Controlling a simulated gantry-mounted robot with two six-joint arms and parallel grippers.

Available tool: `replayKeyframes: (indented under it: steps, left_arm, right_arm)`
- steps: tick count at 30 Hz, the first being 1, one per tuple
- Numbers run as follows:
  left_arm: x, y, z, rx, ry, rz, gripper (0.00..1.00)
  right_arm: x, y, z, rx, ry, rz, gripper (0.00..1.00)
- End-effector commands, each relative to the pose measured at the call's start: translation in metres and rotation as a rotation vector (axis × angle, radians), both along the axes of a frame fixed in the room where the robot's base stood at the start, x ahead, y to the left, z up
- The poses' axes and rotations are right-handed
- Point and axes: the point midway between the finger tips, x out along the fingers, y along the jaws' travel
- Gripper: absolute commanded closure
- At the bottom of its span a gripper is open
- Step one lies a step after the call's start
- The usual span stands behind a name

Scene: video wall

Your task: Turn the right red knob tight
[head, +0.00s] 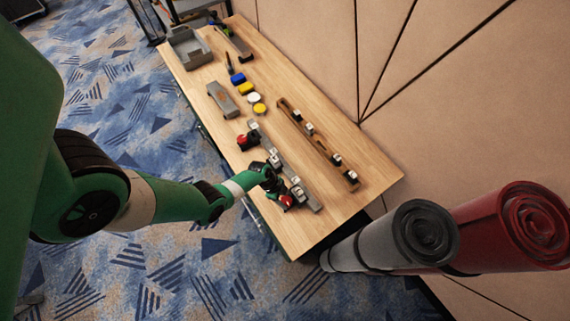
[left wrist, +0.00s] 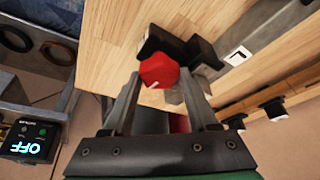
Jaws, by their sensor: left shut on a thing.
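The right red knob (head: 286,201) is on a black fitting beside the grey rail near the table's front right end. It also shows in the left wrist view (left wrist: 158,71), as a faceted red cap with a small white mark. My left gripper (head: 279,190) is at this knob, and its two fingers are shut on the knob's sides in the left wrist view (left wrist: 160,77). The other red knob (head: 241,139) sits on a black fitting farther along the rail. My right gripper is not in view.
The grey rail (head: 269,150) and a brown rail (head: 318,142) with small blocks lie on the wooden table (head: 350,205). Yellow, white and blue pieces and a grey tray (head: 187,50) are farther back. Grey and red rolls (head: 365,248) stand past the right end.

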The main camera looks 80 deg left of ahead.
Motion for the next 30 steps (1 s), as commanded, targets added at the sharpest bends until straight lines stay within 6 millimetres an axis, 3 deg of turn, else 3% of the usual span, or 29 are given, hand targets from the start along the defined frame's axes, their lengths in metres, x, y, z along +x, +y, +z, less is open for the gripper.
replayKeyframes:
  steps: [18, 19, 24, 30]
  left_arm:
    - [-0.0008, 0.0005, -0.0011, 0.004, 0.002, -0.051, 0.97]
    - [-0.0007, 0.0006, -0.0011, 0.003, 0.002, -0.051, 0.37]
    - [-0.0005, 0.0004, -0.0008, 0.002, 0.002, -0.049, 0.11]
    - [-0.0002, 0.0005, -0.0004, 0.002, 0.001, -0.049, 0.11]
  right_arm:
    - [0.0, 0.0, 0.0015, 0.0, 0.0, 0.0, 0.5]
    - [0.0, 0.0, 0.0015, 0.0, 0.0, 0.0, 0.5]
    - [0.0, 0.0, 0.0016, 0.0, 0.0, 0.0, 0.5]
    - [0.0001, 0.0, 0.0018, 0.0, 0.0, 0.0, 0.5]
